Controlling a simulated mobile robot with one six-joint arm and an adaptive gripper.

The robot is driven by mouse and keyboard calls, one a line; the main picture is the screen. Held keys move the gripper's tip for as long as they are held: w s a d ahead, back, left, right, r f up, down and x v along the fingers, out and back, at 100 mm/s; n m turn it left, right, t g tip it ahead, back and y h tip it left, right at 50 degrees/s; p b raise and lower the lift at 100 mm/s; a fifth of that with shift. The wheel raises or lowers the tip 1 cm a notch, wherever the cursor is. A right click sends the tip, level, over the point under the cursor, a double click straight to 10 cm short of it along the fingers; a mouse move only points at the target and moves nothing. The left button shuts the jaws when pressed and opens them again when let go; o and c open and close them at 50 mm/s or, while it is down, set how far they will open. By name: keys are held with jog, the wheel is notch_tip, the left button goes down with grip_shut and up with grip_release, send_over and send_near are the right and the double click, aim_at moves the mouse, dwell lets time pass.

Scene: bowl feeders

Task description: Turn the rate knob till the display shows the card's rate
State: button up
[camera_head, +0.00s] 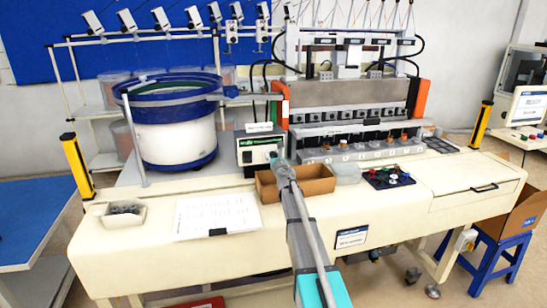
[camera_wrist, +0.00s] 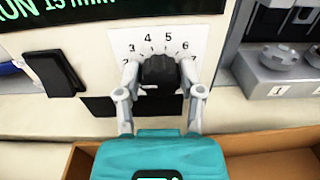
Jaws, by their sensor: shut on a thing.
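I cannot make out the knob's pointer. The display (camera_wrist: 88,16) shows only its lower part at the top left, with green letters on black; no rate is readable. In the head view the control box (camera_head: 246,154) is partly behind my gripper. I cannot tell which paper is the card.
A cardboard tray (camera_head: 314,186) lies just below my gripper. A white sheet (camera_head: 216,216) lies on the table at left. The bowl feeder (camera_head: 176,141) stands left of the box, the station with orange ends (camera_head: 420,98) to the right. A black switch (camera_wrist: 52,72) sits beside the dial.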

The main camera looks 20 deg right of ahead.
jog(key=shift+c, duration=1)
jog(key=shift+m, duration=0.3)
jog(key=m, duration=0.3)
jog(key=shift+d, duration=0.1)
jog(key=m, duration=0.3)
jog(key=shift+m, duration=0.4)
jog(key=m, duration=0.4)
jog(key=shift+d+f+m, duration=0.1)
jog(key=shift+m, duration=2.1)
